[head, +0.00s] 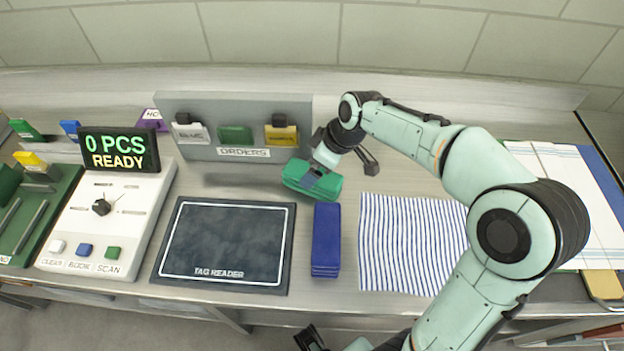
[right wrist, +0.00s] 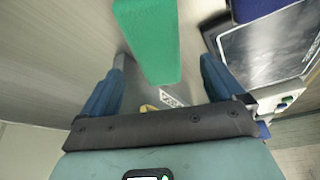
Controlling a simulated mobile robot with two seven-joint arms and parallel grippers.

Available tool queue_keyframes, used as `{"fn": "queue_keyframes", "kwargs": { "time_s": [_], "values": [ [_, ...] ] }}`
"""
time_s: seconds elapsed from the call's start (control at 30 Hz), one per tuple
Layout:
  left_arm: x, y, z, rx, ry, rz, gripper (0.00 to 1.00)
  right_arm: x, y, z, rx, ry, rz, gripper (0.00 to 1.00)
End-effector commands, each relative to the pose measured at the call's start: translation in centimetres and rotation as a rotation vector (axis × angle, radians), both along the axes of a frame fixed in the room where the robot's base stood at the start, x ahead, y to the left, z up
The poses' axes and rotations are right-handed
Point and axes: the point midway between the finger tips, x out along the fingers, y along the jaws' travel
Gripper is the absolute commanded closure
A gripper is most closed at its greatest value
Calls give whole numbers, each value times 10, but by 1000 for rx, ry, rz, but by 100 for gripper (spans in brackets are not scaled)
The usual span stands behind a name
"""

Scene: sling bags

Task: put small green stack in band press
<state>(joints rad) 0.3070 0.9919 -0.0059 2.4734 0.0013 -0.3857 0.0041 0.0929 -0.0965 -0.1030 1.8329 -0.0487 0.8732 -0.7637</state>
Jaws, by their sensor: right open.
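A green stack (head: 300,177) lies on the metal counter in front of the orders board, right of the tag reader. It also shows in the right wrist view (right wrist: 148,42), in line with the gap between my fingers. My right gripper (head: 340,168) is open at the stack, with one finger overlapping it in the head view. In the right wrist view the gripper's fingers (right wrist: 160,75) stand wide apart, with room on both sides of the stack. A dark gripper part (head: 310,338) shows at the bottom edge, probably my left; its jaws are unclear. I cannot identify the band press with certainty.
A blue stack (head: 326,240) stands near the stack, between the tag reader pad (head: 225,243) and a striped cloth (head: 411,244). The orders board (head: 235,127) stands behind. A console (head: 103,218) and a green railed fixture (head: 40,215) are at left. White sheets (head: 560,200) lie right.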

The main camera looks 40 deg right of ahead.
Motion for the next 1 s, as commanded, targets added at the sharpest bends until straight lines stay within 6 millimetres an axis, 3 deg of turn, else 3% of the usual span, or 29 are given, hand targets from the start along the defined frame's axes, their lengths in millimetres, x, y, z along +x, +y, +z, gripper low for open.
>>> {"fn": "queue_keyframes", "kwargs": {
  "time_s": [0.33, 0.67, 0.7, 0.87, 1.0],
  "values": [
    [0, 0, -1, 0, 0, 0, 57, 11, 4, -43, 0, 4, 1, 4],
    [0, 0, -2, 0, 0, 0, 57, 14, 6, -50, -1, 0, 0, 4],
    [0, 0, -2, 0, 0, 0, 57, 14, 6, -50, -1, 0, 0, 11],
    [0, 0, -2, 0, 0, 0, 57, 14, 6, -50, -1, 0, 0, 63],
    [0, 0, -2, 0, 0, 0, 57, 15, 6, -50, -1, 0, 0, 72]
  ]
}}
